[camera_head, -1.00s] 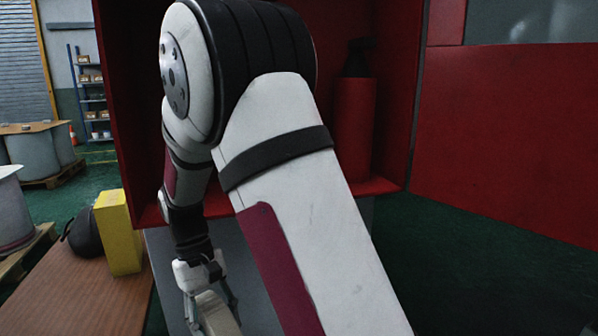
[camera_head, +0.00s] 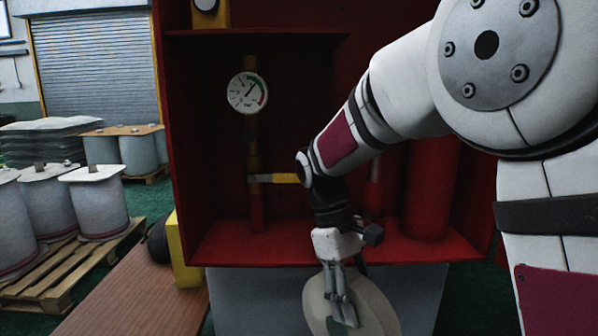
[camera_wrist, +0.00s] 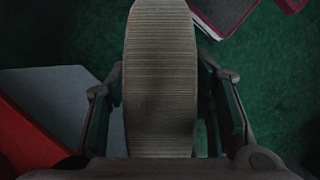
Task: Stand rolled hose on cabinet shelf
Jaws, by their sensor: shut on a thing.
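The rolled hose (camera_head: 380,309) is a pale round coil with its flat side partly toward the head camera. My gripper (camera_head: 343,300) points down and is shut on it, in front of the cabinet and below shelf height. In the wrist view the hose (camera_wrist: 159,80) stands edge-on as a ribbed beige band between my fingers (camera_wrist: 162,110). The red cabinet (camera_head: 180,130) is open, and its bottom shelf (camera_head: 300,243) lies behind and above the hose. The lower edge of the hose is cut off in the head view.
Inside the cabinet are a pipe with a gauge (camera_head: 248,92), a yellow-handled valve (camera_head: 275,178) and a red extinguisher (camera_head: 430,190) at right. A grey block (camera_head: 250,290) stands below the cabinet. A yellow box (camera_head: 183,255) and wooden bench (camera_head: 140,290) are at left.

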